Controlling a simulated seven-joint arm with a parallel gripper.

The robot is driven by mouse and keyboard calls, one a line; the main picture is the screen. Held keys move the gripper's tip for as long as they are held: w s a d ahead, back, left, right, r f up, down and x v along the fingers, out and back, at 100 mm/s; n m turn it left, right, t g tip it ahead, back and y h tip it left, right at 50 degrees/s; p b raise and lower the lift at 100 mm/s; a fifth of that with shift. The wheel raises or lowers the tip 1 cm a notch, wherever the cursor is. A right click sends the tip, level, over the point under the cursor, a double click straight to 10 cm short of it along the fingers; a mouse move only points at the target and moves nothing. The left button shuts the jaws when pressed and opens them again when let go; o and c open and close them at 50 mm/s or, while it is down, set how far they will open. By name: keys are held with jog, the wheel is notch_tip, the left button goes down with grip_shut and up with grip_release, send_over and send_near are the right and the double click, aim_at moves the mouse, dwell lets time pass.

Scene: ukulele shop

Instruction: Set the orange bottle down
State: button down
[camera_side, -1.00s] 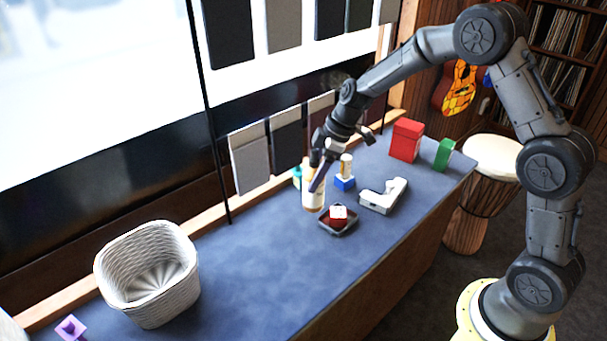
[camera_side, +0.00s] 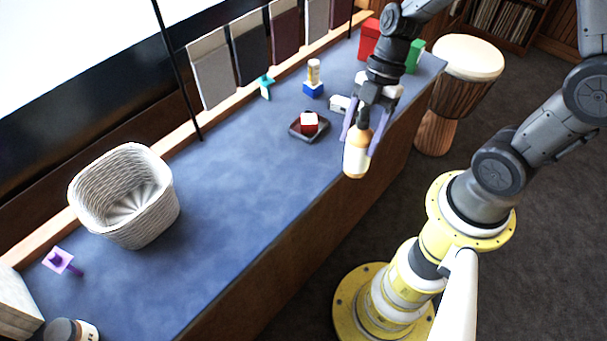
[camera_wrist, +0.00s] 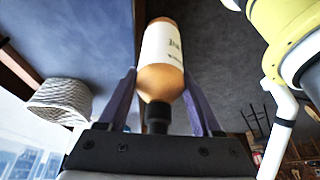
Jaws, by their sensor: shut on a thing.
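The orange bottle (camera_side: 357,156) has an orange body, a white label and a dark cap. My gripper (camera_side: 362,143) is shut on it, with its purple fingers on either side near the neck. In the side view it appears upright, in front of the counter's front edge, clear of the surface. The wrist view shows the bottle (camera_wrist: 162,62) between the fingers of my gripper (camera_wrist: 160,88), cap toward the palm. Blue counter (camera_wrist: 85,30) lies to its left and dark floor to its right.
On the blue counter (camera_side: 230,190), a dark tray (camera_side: 296,131) holds a red-and-white block (camera_side: 309,122). A white basket (camera_side: 115,190) and purple object (camera_side: 60,261) are at left. The counter between basket and tray is clear.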

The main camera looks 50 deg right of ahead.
jog(key=shift+s+r, duration=0.25)
jog(key=shift+s, duration=0.15)
jog(key=shift+w, duration=0.3)
jog(key=w+a+f, duration=0.2)
jog(key=w+f, duration=1)
jog(key=w, duration=0.1)
jog(key=shift+w+f, duration=0.25)
jog(key=shift+f, duration=0.1)
jog(key=shift+f, duration=0.15)
jog(key=shift+c, duration=0.3)
grip_release()
